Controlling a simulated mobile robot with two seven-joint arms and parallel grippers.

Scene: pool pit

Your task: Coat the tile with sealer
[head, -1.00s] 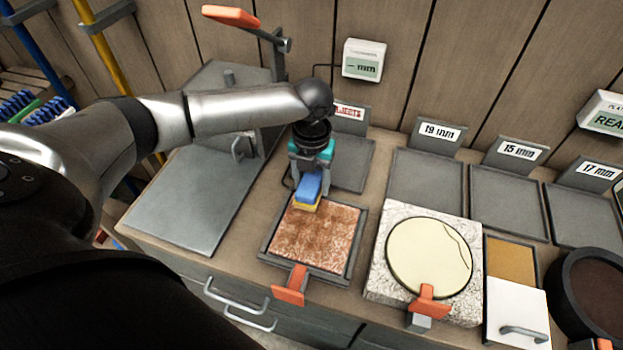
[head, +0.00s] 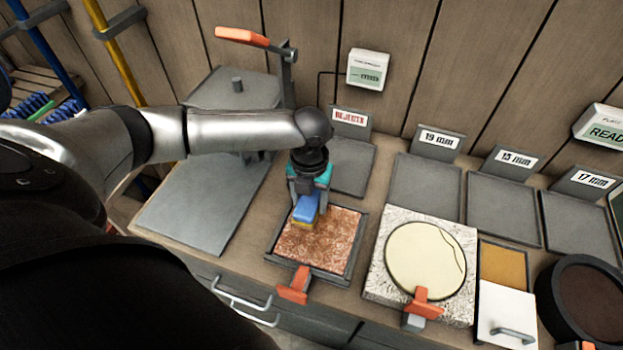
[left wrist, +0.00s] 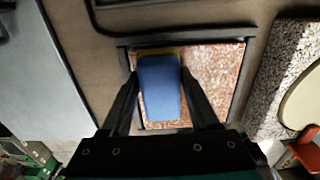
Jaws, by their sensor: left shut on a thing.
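The tile (head: 333,243) is reddish-brown and speckled, lying in a dark-framed tray (head: 270,258) on the bench. It also shows in the left wrist view (left wrist: 215,75). My left gripper (head: 306,201) points down and is shut on a blue block with a yellow underside, an applicator pad (head: 305,209). The pad is over the left part of the tile, towards its back edge; in the left wrist view the pad (left wrist: 160,90) hides part of that side. I cannot tell whether it touches the surface. My right gripper is not in view.
An orange clamp handle (head: 294,285) stands at the tray's front edge. To the right are a speckled slab with a cream disc (head: 427,259), an amber-filled tray (head: 503,265) with a white lid (head: 506,314), and a dark round pan (head: 590,300). Labelled grey trays line the back.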

